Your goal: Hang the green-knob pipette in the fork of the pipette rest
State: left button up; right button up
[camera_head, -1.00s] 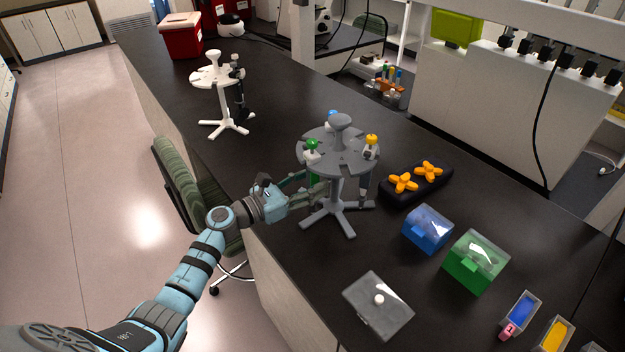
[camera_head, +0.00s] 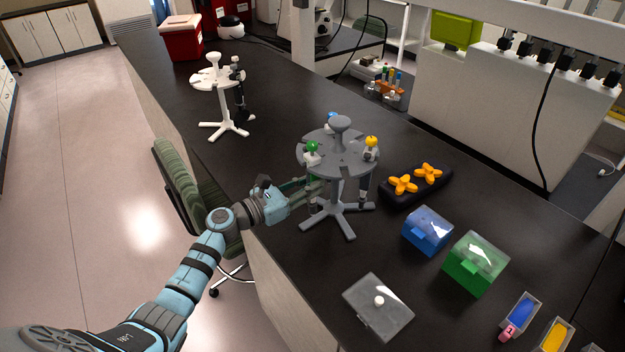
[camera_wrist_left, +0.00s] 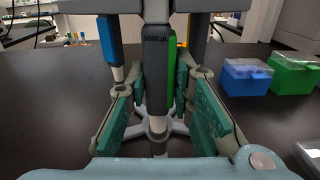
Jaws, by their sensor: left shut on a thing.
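The green-knob pipette (camera_head: 312,149) is upright at the near left edge of the grey pipette rest (camera_head: 340,165), with its knob and white head above the round plate. In the left wrist view the pipette (camera_wrist_left: 156,50), with a green stripe, stands between my fingers. My left gripper (camera_head: 310,187) is shut on its body below the plate. Whether the rest's fork bears the pipette's weight cannot be told. The blue-knob pipette (camera_head: 331,120) and the yellow-knob pipette (camera_head: 370,147) hang in other forks. My right gripper is not in view.
A white rest (camera_head: 213,80) with a dark pipette stands further back. To the right are a dark rack (camera_head: 415,187) with orange pieces, a blue box (camera_head: 427,231) and a green box (camera_head: 475,264). A grey lidded tray (camera_head: 378,308) lies near the front edge.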

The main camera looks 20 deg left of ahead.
pick_arm(q)
jog(key=shift+r, duration=0.35)
jog(key=b+v, duration=0.1)
jog(key=v, duration=0.8)
jog(key=shift+d, duration=0.15)
jog(key=shift+s, duration=0.15)
